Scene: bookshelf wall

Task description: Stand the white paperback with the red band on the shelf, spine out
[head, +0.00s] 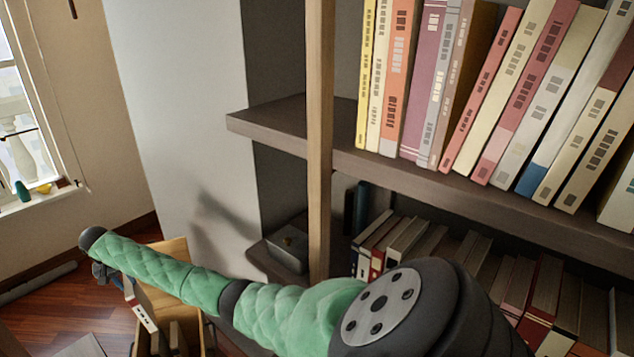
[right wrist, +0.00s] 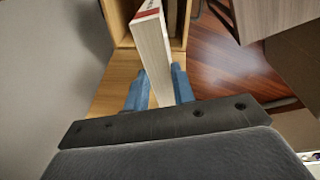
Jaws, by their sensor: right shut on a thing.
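The white paperback with the red band (head: 143,308) is off the shelf, held low at the left of the head view. My right gripper (head: 118,281) is shut on it, at the end of the green-sleeved arm. In the right wrist view the paperback (right wrist: 152,55) stands up between the two blue fingers (right wrist: 159,90), page edges toward the camera, red at its far top end. The shelf (head: 380,172) carries a row of leaning books. Its surface is bare between the yellow book (head: 366,75) and the wooden post (head: 320,120). My left gripper is not in view.
A wooden crate (head: 174,250) stands below and beside the held book. A dark box (head: 288,246) sits on a lower shelf, with more books to the right. The upper shelf's left end (head: 265,120) is bare. A window (head: 20,120) is far left.

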